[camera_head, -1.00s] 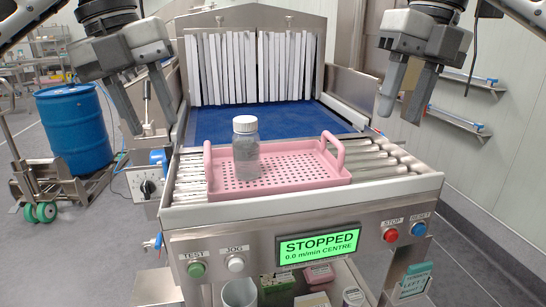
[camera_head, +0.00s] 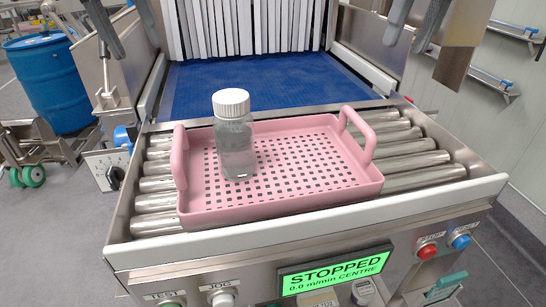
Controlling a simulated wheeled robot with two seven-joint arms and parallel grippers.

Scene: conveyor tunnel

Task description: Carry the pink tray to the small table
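The pink tray (camera_head: 350,198) is a shallow, perforated tray with a raised handle at its left end and another at its right end. It lies on the metal rollers in front of the tunnel. A clear bottle with a white cap (camera_head: 235,140) stands upright inside it, left of centre. My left gripper (camera_head: 97,46) is at the upper left, its fingers apart and empty. My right gripper (camera_head: 415,46) is at the upper right, fingers apart and empty. Both are clear of the tray and cut by the top edge. No small table is clearly identifiable.
A blue belt (camera_head: 270,82) runs under white strip curtains (camera_head: 245,25) behind the tray. The front panel has a green display (camera_head: 335,273) reading STOPPED, a red button (camera_head: 427,252) and a blue button (camera_head: 461,241). A blue drum (camera_head: 48,80) stands at the left.

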